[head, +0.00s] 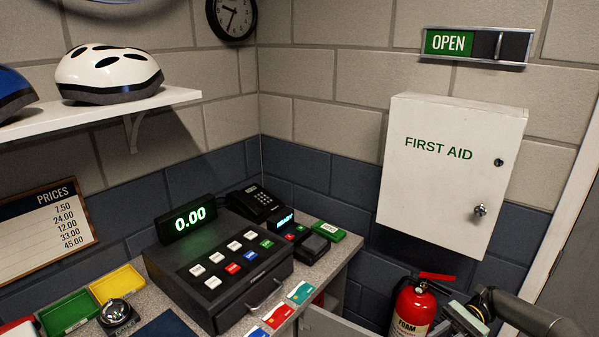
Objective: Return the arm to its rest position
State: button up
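The counter (340,257) runs along the left and ends near the middle of the head view. A light grey panel (325,325), which looks like the cupboard door, juts out to the right from below the counter edge. It stands at an angle to the counter, so it appears open at least partly. Its lower part and any handle are cut off by the bottom of the picture. My gripper (463,318) is at the bottom right, to the right of the panel and apart from it in the picture. Its fingertips are not clear.
A red fire extinguisher (413,306) stands between the panel and my gripper in the picture. A white first aid cabinet (452,175) hangs above. A cash register (222,265), card terminal (313,248) and several cards are on the counter. A door frame (570,220) is at right.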

jog(key=s+a+n+g+h+b, duration=0.1)
jog(key=s+a+n+h+b, duration=0.1)
jog(key=a+n+h+b, duration=1.05)
jog(key=s+a+f+n+t+h+b, duration=0.1)
jog(key=s+a+t+b, duration=0.1)
jog(key=s+a+t, duration=0.45)
jog(key=s+a+f+t+h+b, duration=0.15)
jog(key=s+a, duration=0.25)
jog(key=s, duration=0.6)
notch_tip(320, 180, down, 45)
jog(key=w+g+b, duration=0.1)
jog(key=b, duration=4.1)
jog(key=shift+d+m+b, duration=0.3)
jog(key=shift+m, duration=0.15)
